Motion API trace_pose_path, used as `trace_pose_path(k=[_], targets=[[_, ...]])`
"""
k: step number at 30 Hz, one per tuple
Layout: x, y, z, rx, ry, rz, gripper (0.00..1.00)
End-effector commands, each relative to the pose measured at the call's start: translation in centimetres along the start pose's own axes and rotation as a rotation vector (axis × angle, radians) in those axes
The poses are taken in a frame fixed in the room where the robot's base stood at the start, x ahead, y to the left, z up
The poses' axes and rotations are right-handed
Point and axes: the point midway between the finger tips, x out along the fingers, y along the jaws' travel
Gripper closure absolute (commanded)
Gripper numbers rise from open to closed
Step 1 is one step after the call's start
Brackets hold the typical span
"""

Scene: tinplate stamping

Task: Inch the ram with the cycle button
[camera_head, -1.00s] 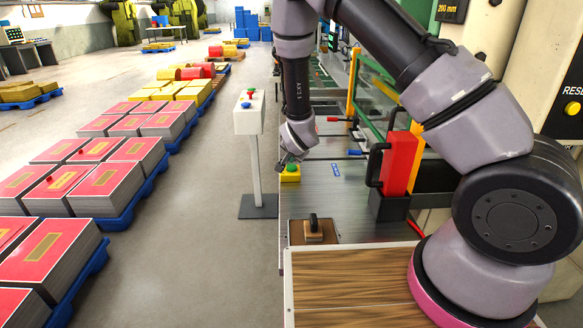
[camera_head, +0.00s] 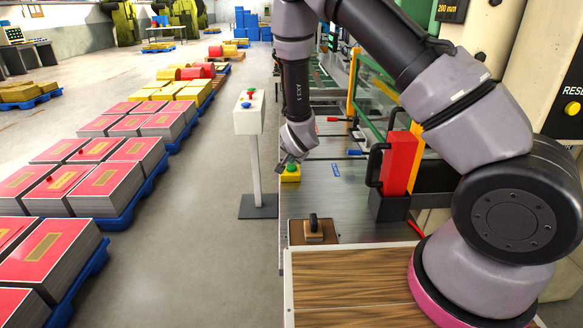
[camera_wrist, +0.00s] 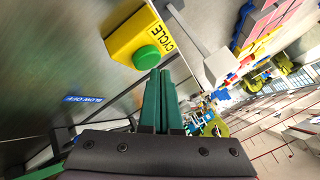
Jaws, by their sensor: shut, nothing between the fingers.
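The cycle button is a green dome (camera_wrist: 147,57) on a yellow box (camera_wrist: 123,38) marked CYCLE. In the head view the green button (camera_head: 292,168) and its yellow box (camera_head: 290,177) stand at the left edge of the grey metal bench. My gripper (camera_wrist: 160,72) is shut and empty, its two green fingers side by side. Their tips are close beside the green dome in the wrist view; I cannot tell whether they touch it. In the head view my gripper (camera_head: 283,162) is at the box's upper left. I cannot make out the ram.
A red block with a black handle (camera_head: 398,163) stands on the bench (camera_head: 340,205) to the right. A white pedestal with small buttons (camera_head: 249,118) stands left of the bench. A blue BLOW OFF label (camera_wrist: 84,99) lies on the bench. Stacked red sheets (camera_head: 105,180) line the floor.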

Motion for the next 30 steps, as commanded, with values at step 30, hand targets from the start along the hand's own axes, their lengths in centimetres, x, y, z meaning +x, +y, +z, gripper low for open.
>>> trace_pose_path(k=[30], targets=[[0.73, 0.52, 0.51, 0.000, 0.000, 0.000, 1.00]])
